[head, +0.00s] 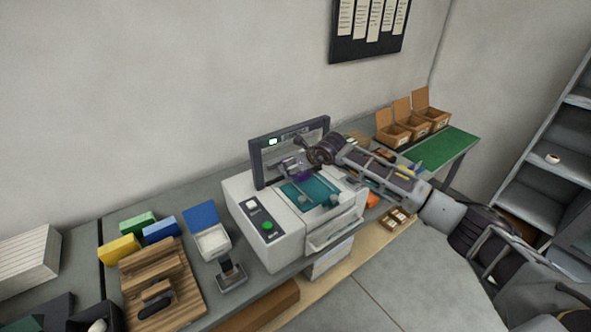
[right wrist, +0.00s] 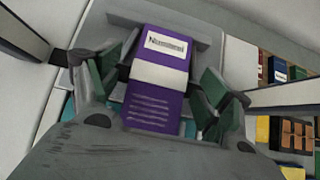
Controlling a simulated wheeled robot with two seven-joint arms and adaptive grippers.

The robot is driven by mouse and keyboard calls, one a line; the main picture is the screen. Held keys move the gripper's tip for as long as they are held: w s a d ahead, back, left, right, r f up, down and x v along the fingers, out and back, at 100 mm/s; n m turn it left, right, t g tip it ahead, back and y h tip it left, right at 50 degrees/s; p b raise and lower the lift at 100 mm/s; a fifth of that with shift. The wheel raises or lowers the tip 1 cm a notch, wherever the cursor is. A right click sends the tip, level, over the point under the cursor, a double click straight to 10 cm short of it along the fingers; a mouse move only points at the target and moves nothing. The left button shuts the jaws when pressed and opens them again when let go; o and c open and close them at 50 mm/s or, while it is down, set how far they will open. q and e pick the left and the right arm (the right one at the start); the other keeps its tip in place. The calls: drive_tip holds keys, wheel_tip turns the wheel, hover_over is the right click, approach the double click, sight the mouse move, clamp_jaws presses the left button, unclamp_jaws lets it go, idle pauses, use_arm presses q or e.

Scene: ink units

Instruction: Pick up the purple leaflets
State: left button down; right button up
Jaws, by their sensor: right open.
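The purple leaflets (right wrist: 158,85) lie on the machine, with a white title label, a white band and lines of small text on the top one. In the head view a little of their purple (head: 303,174) shows under my right gripper (head: 293,167), which largely hides them. In the right wrist view the right gripper (right wrist: 160,90) is open. Its green-padded fingers stand on either side of the leaflets, with a gap at the right; contact at the left is unclear. How many leaflets there are cannot be told. My left gripper is not in view.
The white machine (head: 265,240) has a dark upright frame (head: 257,163) and a teal bed (head: 317,190). A wooden block stand (head: 190,290), a blue-lidded box (head: 203,217) and coloured boxes stand left. Open cardboard boxes (head: 430,113) and a green mat (head: 445,148) are right.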

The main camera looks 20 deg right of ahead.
drive_tip(key=c, duration=1.3)
drive_tip(key=shift+o, duration=0.2)
drive_tip(key=shift+r, duration=0.1)
